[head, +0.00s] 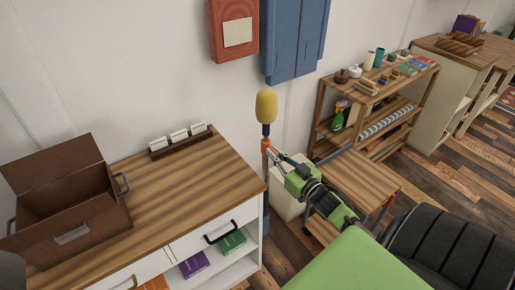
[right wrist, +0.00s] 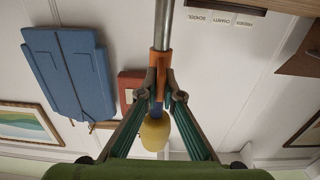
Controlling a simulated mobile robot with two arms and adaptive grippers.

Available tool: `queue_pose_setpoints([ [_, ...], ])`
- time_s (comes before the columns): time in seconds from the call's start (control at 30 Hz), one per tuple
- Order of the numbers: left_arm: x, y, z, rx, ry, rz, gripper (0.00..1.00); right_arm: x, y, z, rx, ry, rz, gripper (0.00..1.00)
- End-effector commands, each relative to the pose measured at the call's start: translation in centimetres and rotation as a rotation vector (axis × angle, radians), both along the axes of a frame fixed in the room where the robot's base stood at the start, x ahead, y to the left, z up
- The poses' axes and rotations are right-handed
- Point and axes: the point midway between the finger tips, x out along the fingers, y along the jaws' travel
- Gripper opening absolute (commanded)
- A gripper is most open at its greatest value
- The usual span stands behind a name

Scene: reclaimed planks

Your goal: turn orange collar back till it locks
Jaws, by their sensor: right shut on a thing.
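The orange collar (head: 265,146) sits on an upright pole just below a yellow duster head (head: 266,106) in the head view. In the right wrist view the collar (right wrist: 161,60) is around the pole, between a bare steel tube (right wrist: 164,22) and a short blue section, with the yellow head (right wrist: 155,135) beyond. My right gripper (head: 275,158) reaches in from the right. In the right wrist view its fingertips (right wrist: 159,94) are shut on the collar from both sides, hiding part of it. Whether the collar is locked cannot be told. My left gripper is not in view.
A wooden-topped cabinet (head: 165,195) stands left of the pole, with an open brown box (head: 75,205) and a card holder (head: 181,143) on it. A red box (head: 232,30) and a blue cabinet (head: 293,40) hang behind. A wooden shelf cart (head: 345,125) stands right.

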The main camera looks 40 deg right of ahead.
Motion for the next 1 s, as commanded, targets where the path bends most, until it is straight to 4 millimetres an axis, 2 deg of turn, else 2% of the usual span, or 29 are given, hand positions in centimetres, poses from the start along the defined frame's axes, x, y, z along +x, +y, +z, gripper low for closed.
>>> queue_pose_setpoints([
  [0.1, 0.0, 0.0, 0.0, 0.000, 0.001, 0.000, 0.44, -0.6, -0.6, -0.5, 0.001, 0.011, 0.008, 0.00],
  [0.4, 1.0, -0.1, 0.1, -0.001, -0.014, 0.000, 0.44, -0.7, -0.7, -0.5, 0.003, 0.011, 0.009, 0.00],
  [0.43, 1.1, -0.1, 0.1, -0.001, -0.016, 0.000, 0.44, -0.7, -0.7, -0.5, 0.003, 0.012, 0.009, 0.12],
  [0.5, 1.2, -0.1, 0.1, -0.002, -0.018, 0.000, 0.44, -0.7, -0.6, -0.5, 0.003, 0.011, 0.010, 0.24],
  [0.83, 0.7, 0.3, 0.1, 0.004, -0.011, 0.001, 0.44, -0.6, -0.6, -0.2, 0.001, 0.005, 0.011, 0.24],
  [1.0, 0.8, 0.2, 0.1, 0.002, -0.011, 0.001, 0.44, -2.1, -0.5, -0.3, 0.003, 0.008, 0.011, 0.24],
])
